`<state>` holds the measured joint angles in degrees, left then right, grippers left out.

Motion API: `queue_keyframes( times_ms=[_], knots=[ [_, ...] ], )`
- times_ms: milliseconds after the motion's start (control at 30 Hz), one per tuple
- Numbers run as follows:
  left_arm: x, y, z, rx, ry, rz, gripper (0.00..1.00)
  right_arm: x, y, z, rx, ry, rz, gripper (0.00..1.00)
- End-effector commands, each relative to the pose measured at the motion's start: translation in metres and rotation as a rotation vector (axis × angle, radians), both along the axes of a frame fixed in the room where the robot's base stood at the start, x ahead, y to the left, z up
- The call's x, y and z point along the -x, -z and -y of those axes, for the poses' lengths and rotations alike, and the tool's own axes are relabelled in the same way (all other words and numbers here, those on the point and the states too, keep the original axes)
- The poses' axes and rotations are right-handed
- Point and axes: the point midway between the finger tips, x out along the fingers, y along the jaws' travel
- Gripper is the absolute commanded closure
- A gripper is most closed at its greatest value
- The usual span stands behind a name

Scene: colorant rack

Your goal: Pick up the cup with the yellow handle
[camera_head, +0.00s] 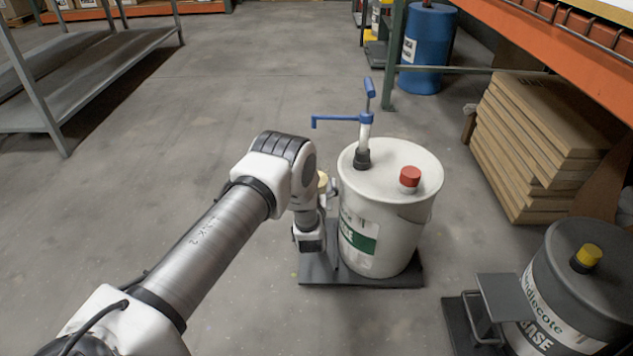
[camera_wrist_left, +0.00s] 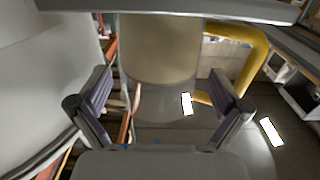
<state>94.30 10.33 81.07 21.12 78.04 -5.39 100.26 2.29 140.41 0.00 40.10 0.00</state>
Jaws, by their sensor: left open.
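The cup (camera_wrist_left: 160,45) is beige, and its yellow handle (camera_wrist_left: 258,60) curves out on the right in the left wrist view. In that view my left gripper (camera_wrist_left: 160,78) is open, with one dark finger on each side of the cup's body. I cannot tell whether either finger touches it. In the head view only a small pale yellow part of the cup (camera_head: 323,181) shows behind my left wrist, beside the white bucket (camera_head: 385,235). My left gripper is mostly hidden there. My right gripper is not in view.
The white bucket has a blue pump (camera_head: 366,118) and a red cap (camera_head: 410,177), and stands on a dark base (camera_head: 395,277). A grey drum (camera_head: 590,260) stands at the lower right, near a small grey platform (camera_head: 512,293). Stacked boards (camera_head: 525,150) lie behind.

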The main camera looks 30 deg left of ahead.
Motion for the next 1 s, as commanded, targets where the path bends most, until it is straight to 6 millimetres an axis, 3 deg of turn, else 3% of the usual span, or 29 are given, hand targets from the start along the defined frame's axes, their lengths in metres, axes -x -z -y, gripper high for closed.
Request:
queue_keyframes(
  times_ms=[167,300,467,500,667,733,767,1000],
  knots=[
    [-0.027,0.01,-0.016,-0.001,0.0,0.003,0.0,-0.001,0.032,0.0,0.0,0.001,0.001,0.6],
    [-0.041,0.006,-0.024,0.0,0.0,0.001,0.0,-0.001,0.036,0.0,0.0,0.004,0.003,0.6],
    [-0.041,0.003,-0.024,0.0,0.001,-0.001,0.0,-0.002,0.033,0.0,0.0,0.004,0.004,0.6],
    [-0.041,0.003,-0.024,0.0,0.001,-0.001,0.04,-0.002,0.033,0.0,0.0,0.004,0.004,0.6],
    [-0.041,0.003,-0.024,0.0,0.001,-0.001,0.6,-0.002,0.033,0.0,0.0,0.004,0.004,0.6],
    [-0.041,0.003,-0.024,0.0,0.001,0.0,0.6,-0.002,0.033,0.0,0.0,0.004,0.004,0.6],
    [-0.041,0.003,-0.024,0.0,0.001,0.0,0.67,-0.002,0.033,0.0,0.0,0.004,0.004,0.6],
    [-0.041,0.003,-0.024,0.001,0.001,-0.001,0.67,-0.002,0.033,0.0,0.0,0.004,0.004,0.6]
  ],
)
